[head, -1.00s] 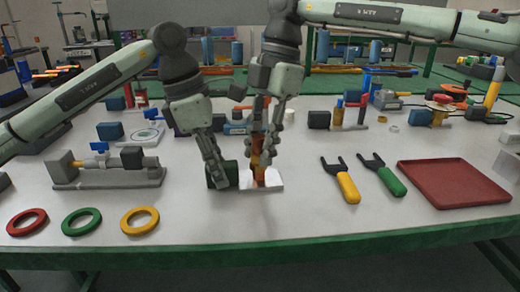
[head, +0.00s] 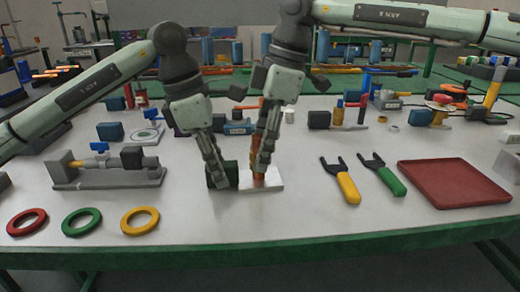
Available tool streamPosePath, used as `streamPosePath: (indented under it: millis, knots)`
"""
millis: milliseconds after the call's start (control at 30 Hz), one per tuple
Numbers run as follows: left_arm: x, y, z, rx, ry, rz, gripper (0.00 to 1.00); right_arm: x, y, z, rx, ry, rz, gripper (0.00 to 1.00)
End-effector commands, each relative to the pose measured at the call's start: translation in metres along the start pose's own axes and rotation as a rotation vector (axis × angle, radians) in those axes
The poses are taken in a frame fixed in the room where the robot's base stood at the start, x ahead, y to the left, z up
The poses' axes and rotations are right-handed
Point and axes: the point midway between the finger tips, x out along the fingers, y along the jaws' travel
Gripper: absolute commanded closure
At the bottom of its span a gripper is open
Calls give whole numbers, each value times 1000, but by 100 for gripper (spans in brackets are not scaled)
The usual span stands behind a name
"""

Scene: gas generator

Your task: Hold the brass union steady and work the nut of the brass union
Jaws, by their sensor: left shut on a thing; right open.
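The brass union (head: 258,174), an upright copper-coloured piece, stands on a small white base (head: 273,184) near the middle of the table. A dark block (head: 231,171) sits at its left side. My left gripper (head: 220,182) is shut on this block, its fingers covering part of it. My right gripper (head: 262,165) is open, pointing down at the union with its fingers in front of the upper part. They hide the nut, and I cannot tell whether they touch it.
A grey fixture with a blue valve (head: 98,147) and several coloured rings (head: 82,221) lie left. Yellow-handled (head: 347,187) and green-handled (head: 390,179) tools and a red tray (head: 453,183) lie right.

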Motion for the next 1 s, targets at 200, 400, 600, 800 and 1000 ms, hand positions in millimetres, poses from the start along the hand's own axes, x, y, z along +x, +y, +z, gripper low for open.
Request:
streamPosePath:
  millis: [200, 400, 600, 800, 1000]
  knots:
    - [-1, 0, 0, 0, -2, 2, 100, -15, 1, -4, -1, 0, 3, 48]
    - [-1, 0, 0, 0, -1, 2, 100, -38, 0, -10, -2, 1, 2, 48]
    - [-1, 0, 0, -1, -1, 2, 100, -60, 0, -15, -1, 0, 1, 48]
    - [-1, 0, 0, -1, -1, 2, 100, -68, 0, -18, -2, 0, -1, 48]
    - [-1, 0, 0, 0, -1, 2, 100, -68, 0, -18, -2, 0, -1, 46]
